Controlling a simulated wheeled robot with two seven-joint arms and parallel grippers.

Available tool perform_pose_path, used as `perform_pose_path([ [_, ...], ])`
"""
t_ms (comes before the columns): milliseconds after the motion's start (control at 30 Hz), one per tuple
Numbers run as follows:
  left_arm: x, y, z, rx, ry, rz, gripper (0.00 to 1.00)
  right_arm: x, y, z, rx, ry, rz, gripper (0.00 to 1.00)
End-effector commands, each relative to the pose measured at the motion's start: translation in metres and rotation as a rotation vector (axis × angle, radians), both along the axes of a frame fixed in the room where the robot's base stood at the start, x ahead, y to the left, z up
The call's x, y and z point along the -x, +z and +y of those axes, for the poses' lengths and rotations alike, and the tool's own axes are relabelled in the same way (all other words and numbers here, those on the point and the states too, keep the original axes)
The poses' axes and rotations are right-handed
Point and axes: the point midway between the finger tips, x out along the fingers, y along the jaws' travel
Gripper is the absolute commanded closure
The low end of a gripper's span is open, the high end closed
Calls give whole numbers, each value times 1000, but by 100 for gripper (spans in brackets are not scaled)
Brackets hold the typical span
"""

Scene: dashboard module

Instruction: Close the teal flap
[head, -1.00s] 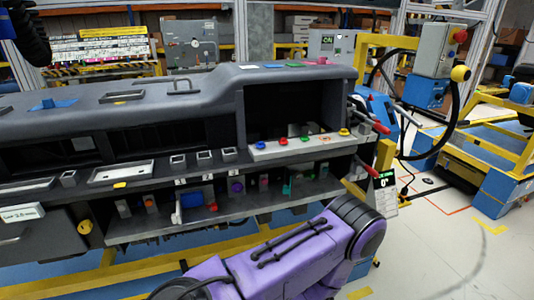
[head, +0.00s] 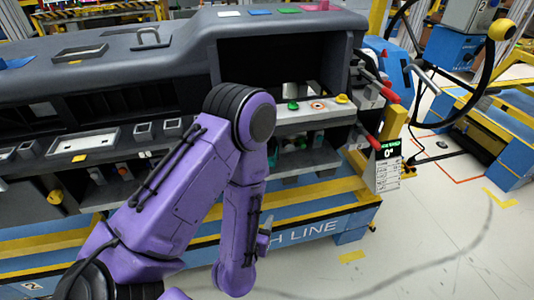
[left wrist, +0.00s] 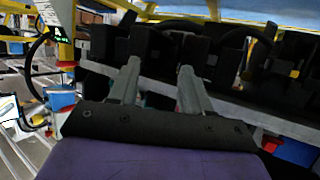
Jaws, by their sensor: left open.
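A small teal part (head: 318,139), perhaps the teal flap, shows on the lower shelf of the dashboard module, right of my purple left arm. I cannot tell how far it is open. My arm hides much of this shelf. My left gripper (head: 266,228) hangs low in front of the module, apart from it as far as I can see. In the left wrist view the two grey fingers (left wrist: 158,68) are spread, with nothing clearly held between them. Dark module parts lie beyond them. My right gripper is not in view.
The dark dashboard module (head: 180,62) fills the left and middle. Coloured buttons line a grey ledge, including a yellow one (head: 342,99). Red-tipped levers (head: 375,142) and a display sign (head: 388,165) stand at its right end. The floor (head: 430,240) at the right front is clear.

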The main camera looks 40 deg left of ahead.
Motion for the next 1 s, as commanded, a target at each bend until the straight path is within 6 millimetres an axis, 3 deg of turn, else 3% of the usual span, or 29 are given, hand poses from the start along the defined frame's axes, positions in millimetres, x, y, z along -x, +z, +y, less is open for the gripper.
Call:
perform_pose_path([
  [33,-14,38,-1,-40,9,-111,52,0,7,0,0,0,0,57],
  [100,-23,75,1,-92,35,-226,52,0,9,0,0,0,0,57],
  [200,-28,103,2,-129,67,-317,52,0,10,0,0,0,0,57],
  [333,-36,106,7,-142,84,-344,52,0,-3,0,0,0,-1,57],
  [467,-53,102,14,-137,86,-347,52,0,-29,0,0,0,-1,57],
  [733,-107,112,38,-141,78,-339,52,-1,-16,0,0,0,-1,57],
  [1000,-125,110,45,-142,75,-338,52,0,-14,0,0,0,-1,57],
])
